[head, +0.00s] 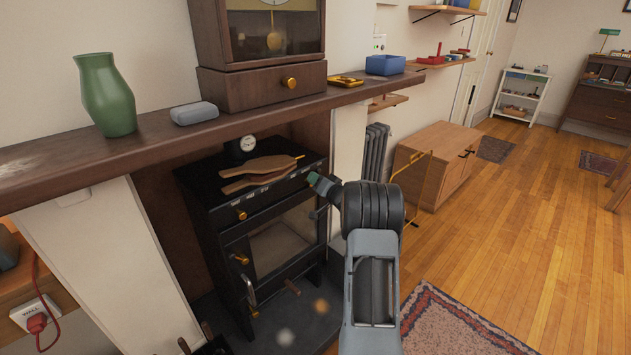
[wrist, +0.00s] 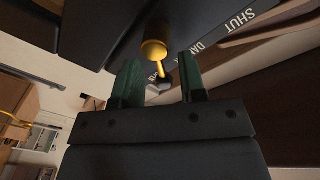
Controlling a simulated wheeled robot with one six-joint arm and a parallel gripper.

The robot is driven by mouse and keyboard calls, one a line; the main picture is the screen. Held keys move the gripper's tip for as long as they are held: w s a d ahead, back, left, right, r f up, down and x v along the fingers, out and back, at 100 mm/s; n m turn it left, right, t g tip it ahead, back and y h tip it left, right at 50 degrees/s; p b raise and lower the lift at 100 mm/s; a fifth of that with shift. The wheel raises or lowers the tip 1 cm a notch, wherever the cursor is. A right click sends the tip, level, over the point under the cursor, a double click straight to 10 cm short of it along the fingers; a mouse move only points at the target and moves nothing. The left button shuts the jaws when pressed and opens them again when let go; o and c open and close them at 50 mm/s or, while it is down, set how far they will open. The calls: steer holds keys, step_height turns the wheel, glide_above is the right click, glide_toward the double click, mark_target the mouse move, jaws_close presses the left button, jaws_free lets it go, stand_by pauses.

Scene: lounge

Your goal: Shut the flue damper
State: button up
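The black stove (head: 222,205) stands in the fireplace. I cannot tell whether either finger touches the rod.
Bellows (head: 262,172) and a round gauge (head: 241,147) are on the stove top. Another brass knob (head: 241,215) is on the stove's front left. The mantel (head: 180,133) overhangs above, with a green vase (head: 105,95). Wooden floor (head: 500,240) is clear to the right.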

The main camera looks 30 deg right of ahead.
steer(key=shift+w, duration=0.55)
jaws_close()
